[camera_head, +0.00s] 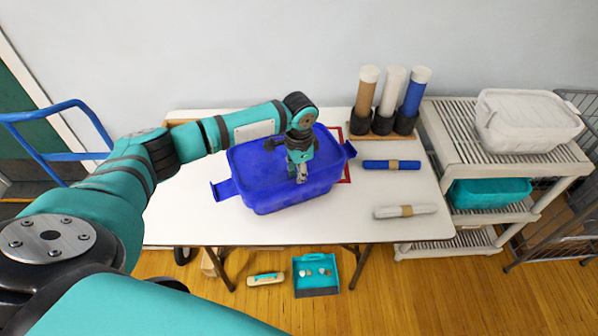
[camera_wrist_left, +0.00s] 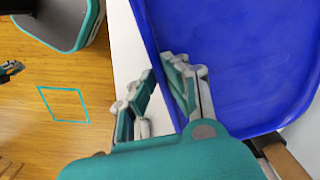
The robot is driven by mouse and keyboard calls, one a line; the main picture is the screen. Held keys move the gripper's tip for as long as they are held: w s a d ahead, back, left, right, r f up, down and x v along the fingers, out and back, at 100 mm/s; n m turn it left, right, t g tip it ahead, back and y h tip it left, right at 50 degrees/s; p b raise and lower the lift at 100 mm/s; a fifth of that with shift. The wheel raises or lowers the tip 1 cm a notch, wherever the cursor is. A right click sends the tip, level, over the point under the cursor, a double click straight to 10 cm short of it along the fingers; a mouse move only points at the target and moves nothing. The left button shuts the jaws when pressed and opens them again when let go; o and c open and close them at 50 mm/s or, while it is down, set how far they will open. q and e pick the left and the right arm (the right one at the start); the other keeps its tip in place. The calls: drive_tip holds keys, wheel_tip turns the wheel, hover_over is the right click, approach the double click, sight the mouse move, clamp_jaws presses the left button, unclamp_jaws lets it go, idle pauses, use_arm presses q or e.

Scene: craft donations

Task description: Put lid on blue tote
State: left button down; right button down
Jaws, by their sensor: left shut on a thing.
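The blue tote (camera_head: 285,200) stands on the white table, with a handle at each end. A blue lid (camera_head: 255,158) of nearly the same colour appears to cover its top. I cannot tell whether it is fully seated. My left gripper (camera_head: 299,176) reaches down at the front rim, shut on the lid's edge. In the left wrist view, the gripper (camera_wrist_left: 160,105) has one finger over the blue lid (camera_wrist_left: 240,60) and the other outside its rim. The fingers hide part of that edge. My right gripper does not show.
The white table (camera_head: 190,220) has rolls (camera_head: 392,164) and upright tubes (camera_head: 388,100) at its right. A shelf cart (camera_head: 455,130) with a white tote (camera_head: 527,120) and a teal tote (camera_head: 490,193) stands beyond. A teal bin (camera_head: 316,290) lies on the floor in front.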

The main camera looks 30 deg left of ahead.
use_arm(q)
drive_tip(key=shift+f+p, duration=0.2)
drive_tip(key=shift+p, duration=0.1)
idle(0.4)
drive_tip(key=c, duration=1.4)
unclamp_jaws()
drive_tip(key=shift+o, duration=0.4)
